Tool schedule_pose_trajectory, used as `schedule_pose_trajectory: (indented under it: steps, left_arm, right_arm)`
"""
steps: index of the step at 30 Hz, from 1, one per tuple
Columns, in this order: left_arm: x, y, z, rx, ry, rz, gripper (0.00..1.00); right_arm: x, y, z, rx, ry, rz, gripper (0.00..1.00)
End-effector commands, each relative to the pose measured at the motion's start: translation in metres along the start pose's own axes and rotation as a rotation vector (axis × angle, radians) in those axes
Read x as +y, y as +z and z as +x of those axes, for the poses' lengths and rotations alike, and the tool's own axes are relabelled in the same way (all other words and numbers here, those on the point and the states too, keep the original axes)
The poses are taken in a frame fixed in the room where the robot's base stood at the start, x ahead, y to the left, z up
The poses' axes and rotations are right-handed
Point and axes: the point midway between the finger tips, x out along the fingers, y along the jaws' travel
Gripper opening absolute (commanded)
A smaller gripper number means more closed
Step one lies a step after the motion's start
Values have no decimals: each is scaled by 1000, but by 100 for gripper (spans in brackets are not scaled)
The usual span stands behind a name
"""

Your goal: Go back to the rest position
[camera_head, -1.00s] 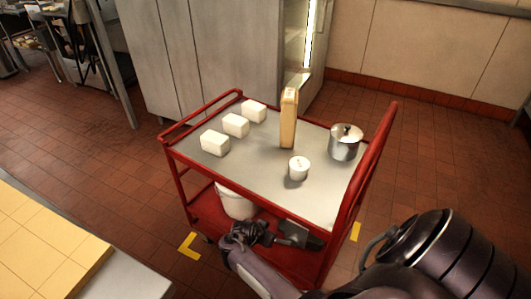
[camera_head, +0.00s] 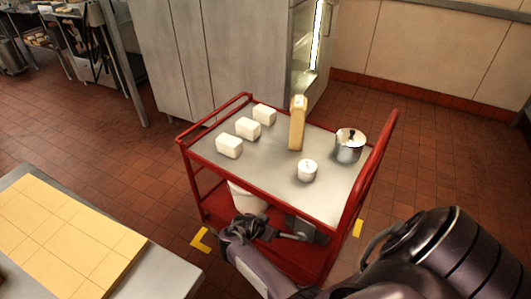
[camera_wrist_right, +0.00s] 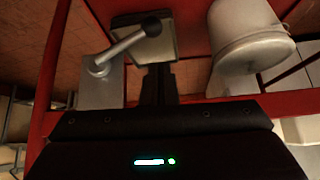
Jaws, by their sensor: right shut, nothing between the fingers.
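My right gripper (camera_head: 252,228) is low at the near side of the red cart (camera_head: 188,168), by its lower shelf, in the head view. In the right wrist view its dark fingers (camera_wrist_right: 158,84) are together with nothing between them. A white bucket (camera_head: 246,199) stands on the lower shelf beyond it and shows at upper right in the wrist view (camera_wrist_right: 248,35). A grey metal piece with a rod (camera_wrist_right: 122,46) lies beside the fingers in the wrist view; I cannot tell what it is. My left gripper is out of view.
The cart top holds white blocks (camera_head: 248,128), a tan carton (camera_head: 298,125), a white tub (camera_head: 307,170) and a steel pot (camera_head: 350,147). A table with a yellow board (camera_head: 65,240) is at lower left. Tiled floor (camera_head: 130,165) is open between them.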

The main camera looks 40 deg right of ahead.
Motion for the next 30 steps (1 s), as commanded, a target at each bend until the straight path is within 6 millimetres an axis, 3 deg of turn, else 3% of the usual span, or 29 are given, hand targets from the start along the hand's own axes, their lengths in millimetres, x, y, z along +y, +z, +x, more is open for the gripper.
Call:
schedule_pose_trajectory:
  steps: [10, 14, 17, 21, 27, 30]
  left_arm:
    - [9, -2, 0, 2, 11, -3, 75]
    - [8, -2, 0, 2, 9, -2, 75]
    - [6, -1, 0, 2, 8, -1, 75]
    - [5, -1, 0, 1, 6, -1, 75]
    - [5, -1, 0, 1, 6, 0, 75]
    - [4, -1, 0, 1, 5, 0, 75]
  right_arm:
    - [2, 4, 3, 1, -3, -25, 0]
    - [22, 37, 25, 1, -39, -231, 0]
    - [53, 87, 49, -19, -102, -502, 0]
    - [118, 170, 72, -97, -215, -869, 0]
    - [227, 267, 75, -258, -370, -1236, 0]
    - [275, 299, 68, -334, -434, -1348, 0]
